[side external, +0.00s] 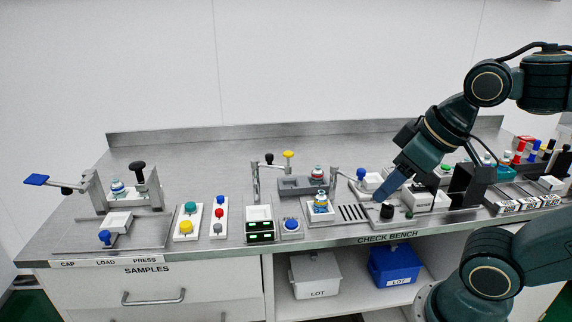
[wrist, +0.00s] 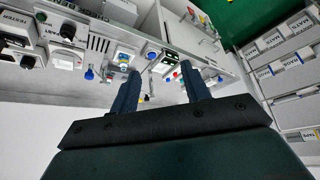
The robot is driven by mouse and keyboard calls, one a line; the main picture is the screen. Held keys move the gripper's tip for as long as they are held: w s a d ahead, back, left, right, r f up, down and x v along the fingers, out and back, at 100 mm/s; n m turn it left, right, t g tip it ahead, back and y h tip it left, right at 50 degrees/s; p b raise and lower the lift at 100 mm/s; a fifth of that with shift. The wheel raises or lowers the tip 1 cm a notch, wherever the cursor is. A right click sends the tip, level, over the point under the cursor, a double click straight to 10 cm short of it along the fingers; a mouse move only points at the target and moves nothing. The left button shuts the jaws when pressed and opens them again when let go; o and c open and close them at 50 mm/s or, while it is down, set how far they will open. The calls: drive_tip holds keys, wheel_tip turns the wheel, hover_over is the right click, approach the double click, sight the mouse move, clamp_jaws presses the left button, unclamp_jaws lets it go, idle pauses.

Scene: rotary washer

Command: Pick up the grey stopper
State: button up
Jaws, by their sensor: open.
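My gripper (side external: 382,194) is open, with its blue fingers pointing down and left over the check bench. In the wrist view my gripper (wrist: 161,72) has two separate fingers with nothing held between them. I cannot single out a clearly grey stopper in either view.
A slotted plate (side external: 352,212) and a tray with a small blue-labelled bottle (side external: 320,203) lie left of my gripper. A white box (side external: 425,199) stands to its right. Bare steel lies at the back left.

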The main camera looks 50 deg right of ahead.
drive_tip(key=shift+w+r, duration=0.1)
drive_tip(key=w+r+m+g, duration=0.1)
drive_tip(key=w+r+m, duration=0.35)
drive_tip(key=w, duration=0.65)
drive_tip(key=m+g, duration=0.5)
drive_tip(key=m, duration=0.9)
hover_over(216, 226)
wheel_tip(216, 226, down, 15)
drive_tip(key=shift+n, duration=0.25)
drive_tip(key=shift+f, duration=0.1)
drive_tip(key=shift+d+f, duration=0.1)
drive_tip(key=shift+f, duration=4.05)
